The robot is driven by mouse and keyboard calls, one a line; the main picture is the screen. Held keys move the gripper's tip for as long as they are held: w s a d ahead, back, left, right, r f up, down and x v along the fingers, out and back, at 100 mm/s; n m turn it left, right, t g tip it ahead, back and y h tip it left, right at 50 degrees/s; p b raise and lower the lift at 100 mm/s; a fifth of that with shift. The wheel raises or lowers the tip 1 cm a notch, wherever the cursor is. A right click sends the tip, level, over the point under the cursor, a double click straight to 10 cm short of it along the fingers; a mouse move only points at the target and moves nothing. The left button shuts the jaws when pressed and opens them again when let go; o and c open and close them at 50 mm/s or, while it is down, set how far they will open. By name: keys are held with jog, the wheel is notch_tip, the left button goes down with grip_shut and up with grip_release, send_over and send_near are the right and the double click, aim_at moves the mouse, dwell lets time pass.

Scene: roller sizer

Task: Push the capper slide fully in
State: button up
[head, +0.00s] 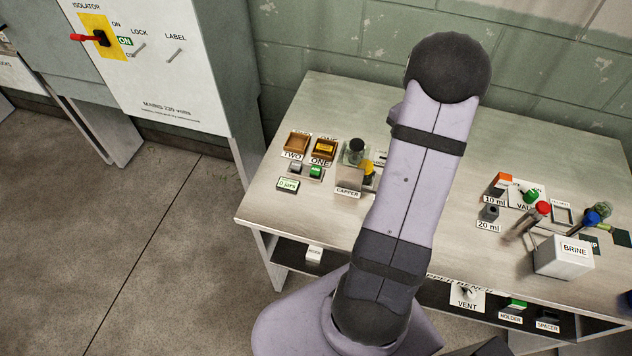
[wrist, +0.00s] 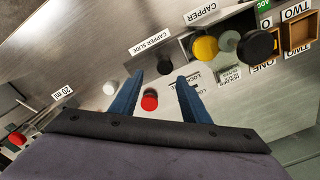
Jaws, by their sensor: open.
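The capper (head: 348,180) is a pale box with a yellow part and a dark-topped jar at its back, on the left half of the bench. In the wrist view the capper's yellow part (wrist: 205,47) and a black knob (wrist: 257,44) show at upper right. The "CAPPER SLIDE" label (wrist: 149,43) is on the bench top, with a small dark knob (wrist: 165,65) just below it. My gripper (wrist: 160,87) is open, its two blue fingers apart with the knob seen between and beyond their tips. I cannot tell the distance. The arm hides the gripper in the head view.
A red knob (wrist: 150,100) and a white knob (wrist: 109,88) are close to the left finger in the wrist view. Wooden trays (head: 297,143) and buttons lie left of the capper. A white brine box (head: 564,257) and valves stand at the right.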

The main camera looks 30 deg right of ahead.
jog(key=s+a+f+n+g+y, duration=0.1)
jog(key=s+a+f+n, duration=0.1)
jog(key=s+a+n, duration=0.6)
jog(key=w+a+r+n+p, duration=0.2)
jog(key=a+r, duration=0.4)
jog(key=a, duration=0.3)
jog(key=w+a+r+n+t+h+p, duration=0.1)
jog(key=w+a+r+n+p, duration=0.1)
jog(key=a+r, duration=0.5)
jog(key=shift+w+a+n+p, duration=0.4)
jog(key=shift+w+a+p, duration=0.4)
jog(key=shift+a, duration=0.65)
